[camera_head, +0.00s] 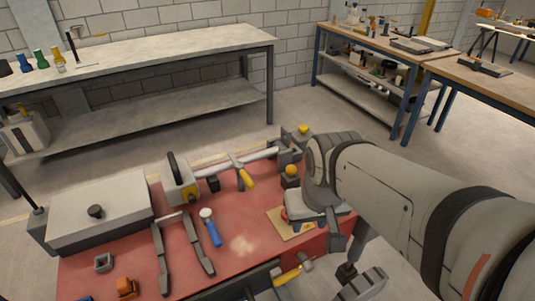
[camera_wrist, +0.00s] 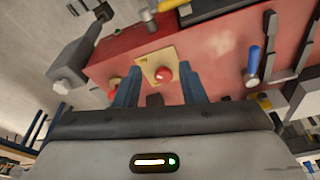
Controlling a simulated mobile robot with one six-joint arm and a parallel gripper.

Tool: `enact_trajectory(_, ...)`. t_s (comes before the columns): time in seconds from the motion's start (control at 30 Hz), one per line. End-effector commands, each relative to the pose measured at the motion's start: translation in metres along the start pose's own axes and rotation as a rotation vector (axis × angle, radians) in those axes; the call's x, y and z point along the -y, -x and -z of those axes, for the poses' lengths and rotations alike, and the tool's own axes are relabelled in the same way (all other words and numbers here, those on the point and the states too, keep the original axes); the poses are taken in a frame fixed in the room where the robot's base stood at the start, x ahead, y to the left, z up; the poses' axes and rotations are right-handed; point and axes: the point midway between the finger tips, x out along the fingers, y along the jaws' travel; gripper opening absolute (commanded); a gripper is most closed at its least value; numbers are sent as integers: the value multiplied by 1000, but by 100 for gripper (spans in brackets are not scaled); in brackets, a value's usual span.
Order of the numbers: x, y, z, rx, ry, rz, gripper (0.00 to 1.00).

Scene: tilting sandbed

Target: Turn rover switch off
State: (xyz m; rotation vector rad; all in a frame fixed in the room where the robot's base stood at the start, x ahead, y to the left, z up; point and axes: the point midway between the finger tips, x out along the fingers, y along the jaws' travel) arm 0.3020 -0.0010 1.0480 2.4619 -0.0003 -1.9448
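The rover switch appears as a red knob on a tan plate with small dark lettering. In the wrist view the red knob (camera_wrist: 162,73) shows between the fingertips of my gripper (camera_wrist: 159,68), over the tan plate (camera_wrist: 154,60). The two blue-grey fingers stand apart with nothing held. I cannot tell how far the fingertips are from the knob. In the head view my gripper body (camera_head: 312,205) hangs over the right end of the red surface. It partly hides the tan plate (camera_head: 293,229) and the red knob (camera_head: 284,214).
A blue-handled tool (camera_head: 212,230), grey tongs-like bars (camera_head: 202,246) and a grey box (camera_head: 98,212) lie on the red surface (camera_head: 245,215). A long metal bench (camera_head: 150,55) is behind.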

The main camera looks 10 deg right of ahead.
Motion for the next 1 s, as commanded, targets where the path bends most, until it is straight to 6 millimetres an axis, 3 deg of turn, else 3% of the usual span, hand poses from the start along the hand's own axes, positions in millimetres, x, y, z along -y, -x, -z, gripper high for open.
enact_trajectory(0.13, 0, -1, 6, 12, -49, 0, 49)
enact_trajectory(0.27, 1, -8, 29, 51, -243, -7, 60)
enact_trajectory(0.5, 2, -44, 87, 148, -783, -59, 61)
enact_trajectory(0.63, 3, -66, 110, 182, -1028, -100, 61)
enact_trajectory(0.8, 3, -86, 125, 202, -1214, -137, 61)
enact_trajectory(1.0, 4, -105, 124, 207, -1261, -147, 61)
